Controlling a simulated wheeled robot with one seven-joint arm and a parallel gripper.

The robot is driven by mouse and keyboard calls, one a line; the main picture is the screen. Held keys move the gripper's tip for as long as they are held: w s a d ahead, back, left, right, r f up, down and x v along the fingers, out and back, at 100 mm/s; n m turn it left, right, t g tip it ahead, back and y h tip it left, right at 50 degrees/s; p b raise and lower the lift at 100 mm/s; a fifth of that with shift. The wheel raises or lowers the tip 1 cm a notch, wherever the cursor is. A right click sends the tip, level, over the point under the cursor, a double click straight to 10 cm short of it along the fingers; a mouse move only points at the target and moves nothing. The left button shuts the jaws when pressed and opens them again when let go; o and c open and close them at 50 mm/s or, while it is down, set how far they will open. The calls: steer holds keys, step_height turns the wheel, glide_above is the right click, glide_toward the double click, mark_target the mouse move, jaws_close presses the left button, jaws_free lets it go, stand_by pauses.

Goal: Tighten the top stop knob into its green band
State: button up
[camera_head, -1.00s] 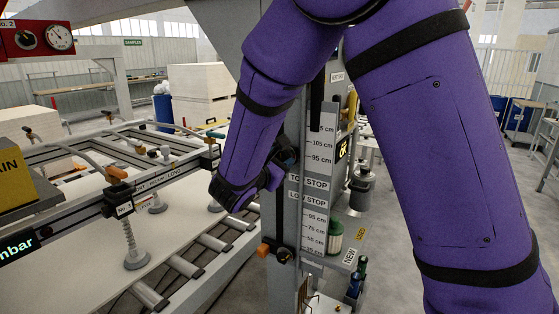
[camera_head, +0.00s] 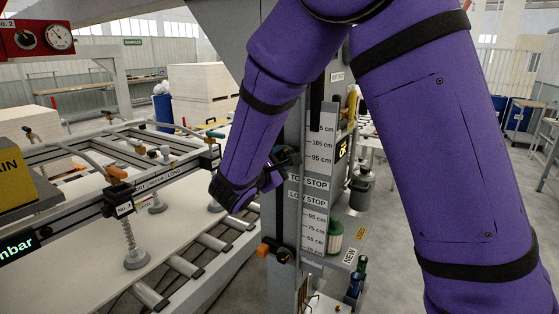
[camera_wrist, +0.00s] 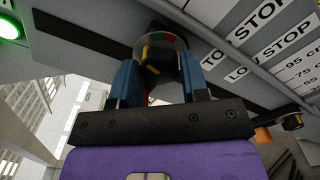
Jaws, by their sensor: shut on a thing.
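The top stop knob (camera_wrist: 157,40) is a dark round knob beside the TOP STOP label (camera_head: 309,183) on the grey column. In the wrist view my gripper (camera_wrist: 160,72) is shut on it, one blue finger on each side. A round dial face with red, green and yellow marks shows at the knob. Which mark the pointer is at cannot be told. In the head view my gripper (camera_head: 272,177) is at the column's left edge, and my wrist mostly hides the knob.
The low stop knob (camera_head: 284,255) and its orange piece (camera_head: 263,250) sit lower on the column. A height scale (camera_head: 320,155) runs along the column. A roller bed with a pale board (camera_head: 175,235) and suction cups (camera_head: 136,258) lies to the left.

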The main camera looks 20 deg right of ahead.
steer(key=o, duration=0.9)
steer(key=v, duration=1)
steer(key=shift+s+a, duration=0.25)
steer(key=shift+a, duration=0.05)
